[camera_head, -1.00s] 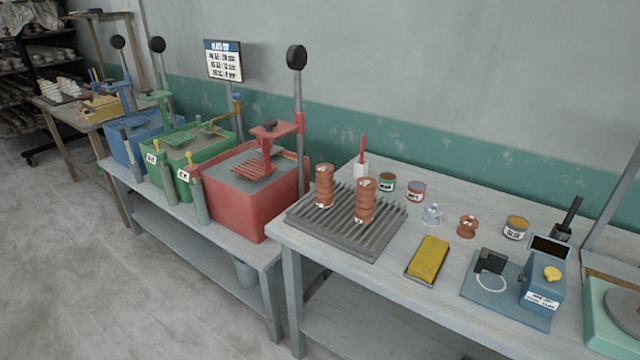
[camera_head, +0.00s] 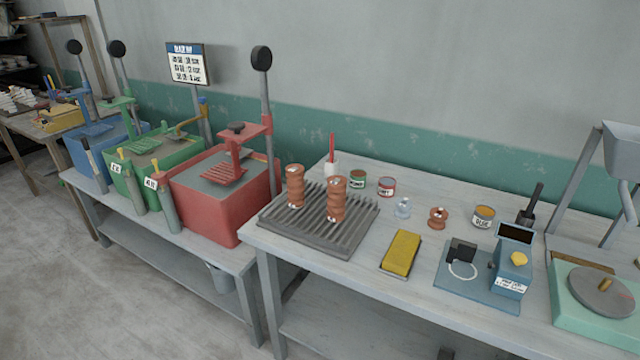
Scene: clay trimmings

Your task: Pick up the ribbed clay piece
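Two tall reddish-brown ribbed clay pieces stand upright on the grey slatted rack (camera_head: 270,222). The left ribbed piece (camera_head: 295,187) is near the rack's back left, and the right ribbed piece (camera_head: 336,200) is nearer its right side. Both show small pale patches near their lower ends. A shorter brown spool-like clay piece (camera_head: 438,217) stands on the table to the right, apart from the rack. I cannot tell from the picture which one the task names. Neither of my grippers is in view.
On the grey table (camera_head: 345,285) are a yellow sponge (camera_head: 401,253), small cans (camera_head: 387,186), a clear small item (camera_head: 403,207), a blue device (camera_head: 512,270) and a turntable (camera_head: 600,294). Red, green and blue tubs (camera_head: 212,205) stand on the left bench.

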